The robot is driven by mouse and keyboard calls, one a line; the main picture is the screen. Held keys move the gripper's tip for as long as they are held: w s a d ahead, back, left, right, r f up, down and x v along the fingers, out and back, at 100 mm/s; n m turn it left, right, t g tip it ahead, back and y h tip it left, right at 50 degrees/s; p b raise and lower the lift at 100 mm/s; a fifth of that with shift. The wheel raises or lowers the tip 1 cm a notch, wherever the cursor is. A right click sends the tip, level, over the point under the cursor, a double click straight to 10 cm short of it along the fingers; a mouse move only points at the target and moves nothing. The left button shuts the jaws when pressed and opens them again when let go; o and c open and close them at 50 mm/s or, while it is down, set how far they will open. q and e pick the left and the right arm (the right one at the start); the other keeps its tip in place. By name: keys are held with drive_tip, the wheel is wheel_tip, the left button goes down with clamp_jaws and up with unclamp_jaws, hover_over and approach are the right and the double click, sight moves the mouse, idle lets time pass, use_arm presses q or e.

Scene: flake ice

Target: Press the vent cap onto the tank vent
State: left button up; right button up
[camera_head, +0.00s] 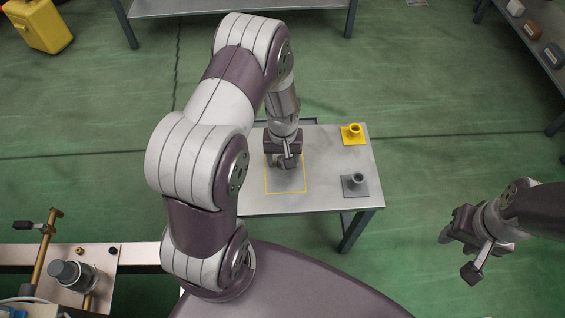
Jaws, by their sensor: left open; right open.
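On the small grey table (325,190) stand two flanged, tube-like fittings, one yellow (353,132) and one grey (355,182). Either could be the tank vent; I cannot tell which. My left gripper (282,162) is open and points down over a yellow outlined square (297,187), to the left of both fittings. I cannot make out a vent cap; anything under or between the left fingers is hidden. My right gripper (459,256) is open and empty, over the floor to the right of the table.
A plate at lower left carries a dark-topped cylinder (72,274) and brass piping (42,250). A yellow container (38,24) stands at upper left. A grey bench (235,8) is at the back, and a shelf (522,38) with small items at upper right. Green floor is clear around the table.

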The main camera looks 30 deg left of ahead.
idle(0.4)
use_arm(q)
drive_tip(key=shift+p, duration=0.35)
drive_tip(key=shift+r, duration=0.1)
idle(0.3)
clamp_jaws()
